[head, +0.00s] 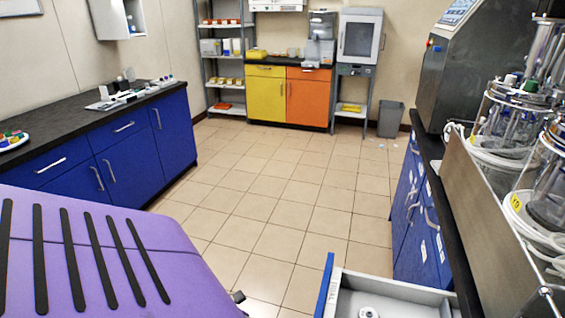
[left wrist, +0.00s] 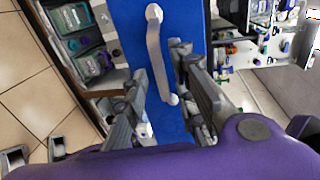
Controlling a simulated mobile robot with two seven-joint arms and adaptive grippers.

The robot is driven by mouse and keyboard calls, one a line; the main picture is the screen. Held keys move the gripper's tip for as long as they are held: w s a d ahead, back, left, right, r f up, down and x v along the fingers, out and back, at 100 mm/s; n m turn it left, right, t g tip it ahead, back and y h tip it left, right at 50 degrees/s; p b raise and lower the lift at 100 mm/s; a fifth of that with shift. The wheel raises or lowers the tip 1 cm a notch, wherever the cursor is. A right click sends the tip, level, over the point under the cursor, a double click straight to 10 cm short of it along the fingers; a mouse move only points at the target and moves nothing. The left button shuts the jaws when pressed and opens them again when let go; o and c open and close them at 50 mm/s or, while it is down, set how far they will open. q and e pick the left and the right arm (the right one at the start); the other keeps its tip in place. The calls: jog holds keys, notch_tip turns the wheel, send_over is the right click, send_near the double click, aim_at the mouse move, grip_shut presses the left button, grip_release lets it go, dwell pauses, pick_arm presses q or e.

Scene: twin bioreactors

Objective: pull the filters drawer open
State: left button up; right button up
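In the left wrist view a blue drawer or door front (left wrist: 195,25) carries a long pale bar handle (left wrist: 156,50). My left gripper (left wrist: 160,78) is open, with its fingers on either side of the lower part of the handle; I cannot tell whether they touch it. No label naming the filters drawer is legible. In the head view a drawer (head: 400,288) with a blue front and pale walls stands open at the bottom right, with a small white round item (head: 368,312) inside. Neither gripper shows in the head view.
Blue cabinets with a dark counter (head: 60,135) line the left wall. Glass vessels with tubing (head: 530,110) stand on the right counter. Packages (left wrist: 90,62) lie left of the blue front in the wrist view. The tiled floor (head: 275,190) between the counters is clear.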

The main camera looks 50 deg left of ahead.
pick_arm(q)
jog(key=v, duration=1.1)
jog(key=shift+s, duration=0.15)
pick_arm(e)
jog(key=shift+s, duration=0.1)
pick_arm(q)
jog(key=shift+a, duration=0.15)
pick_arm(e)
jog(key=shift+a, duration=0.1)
